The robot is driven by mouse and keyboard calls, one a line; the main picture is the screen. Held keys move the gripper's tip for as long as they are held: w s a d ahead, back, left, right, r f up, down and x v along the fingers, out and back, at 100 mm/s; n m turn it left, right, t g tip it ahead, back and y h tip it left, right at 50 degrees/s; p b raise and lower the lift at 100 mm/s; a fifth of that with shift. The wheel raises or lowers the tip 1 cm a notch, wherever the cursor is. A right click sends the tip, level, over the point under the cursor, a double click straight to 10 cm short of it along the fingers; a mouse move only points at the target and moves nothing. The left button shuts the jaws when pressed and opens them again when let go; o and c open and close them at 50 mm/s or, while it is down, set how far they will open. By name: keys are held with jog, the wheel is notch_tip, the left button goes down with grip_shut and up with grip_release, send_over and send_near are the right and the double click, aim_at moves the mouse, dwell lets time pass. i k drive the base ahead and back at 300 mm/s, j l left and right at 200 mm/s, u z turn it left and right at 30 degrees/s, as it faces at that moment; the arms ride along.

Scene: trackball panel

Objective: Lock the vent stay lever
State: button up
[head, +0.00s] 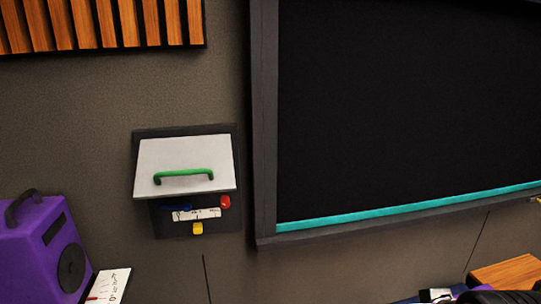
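A dark wall panel (168,228) holds a white flap (165,155) with a green bar handle (184,175). The flap seems to stand out from the wall at its lower edge. Below it are a red knob (225,202), a dark blue piece (176,217), a white strip with black marks (196,214) and a yellow block (197,228). Which of these is the vent stay lever I cannot tell for certain; the flap hides the upper part of the panel.
A purple speaker (35,245) stands at the lower left, beside a white card (109,284). A large black board (400,110) with a teal lower strip (400,210) is right of the panel. A wooden surface (508,272) is at the lower right. Nothing visible stands before the panel.

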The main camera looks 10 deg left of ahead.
aim_at(187, 207)
jog(key=u, duration=1.25)
